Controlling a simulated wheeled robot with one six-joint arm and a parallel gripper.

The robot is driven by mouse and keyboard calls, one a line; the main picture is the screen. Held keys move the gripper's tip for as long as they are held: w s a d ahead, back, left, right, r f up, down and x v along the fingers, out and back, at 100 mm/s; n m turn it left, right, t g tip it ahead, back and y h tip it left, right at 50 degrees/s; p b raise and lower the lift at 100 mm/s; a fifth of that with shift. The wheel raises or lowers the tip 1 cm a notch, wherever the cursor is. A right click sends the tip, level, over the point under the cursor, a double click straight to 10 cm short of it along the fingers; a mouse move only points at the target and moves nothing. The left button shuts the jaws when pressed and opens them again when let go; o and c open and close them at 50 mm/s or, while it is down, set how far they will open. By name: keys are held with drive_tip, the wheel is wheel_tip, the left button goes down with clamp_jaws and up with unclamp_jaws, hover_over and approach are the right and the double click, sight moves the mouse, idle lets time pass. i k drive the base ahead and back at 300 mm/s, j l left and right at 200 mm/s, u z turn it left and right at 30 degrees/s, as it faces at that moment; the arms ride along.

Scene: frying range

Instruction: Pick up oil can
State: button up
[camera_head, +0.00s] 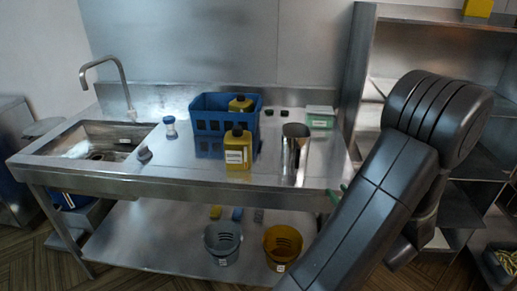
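No thing in view is clearly marked as an oil can. A yellow bottle with a dark cap and a white label (238,152) stands upright on the steel counter, in front of the blue basket. A second yellow bottle (241,104) stands at the basket, partly hidden by its wall. A shiny metal cylinder (295,155) stands upright on the counter to the right of the front bottle. My arm fills the right foreground, but my gripper is out of view.
The blue basket (207,121) stands at the counter's back. A sink (95,145) is at left, a white-and-green box (320,117) at back right. Grey (223,242) and orange (282,247) buckets stand on the lower shelf. Steel shelving (440,14) is at right.

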sight(237, 142)
drive_tip(key=i+j+z, duration=0.15)
drive_tip(key=j+z, duration=0.25)
drive_tip(key=j, duration=0.4)
drive_tip(key=j+z, duration=0.4)
drive_tip(key=j, duration=1.4)
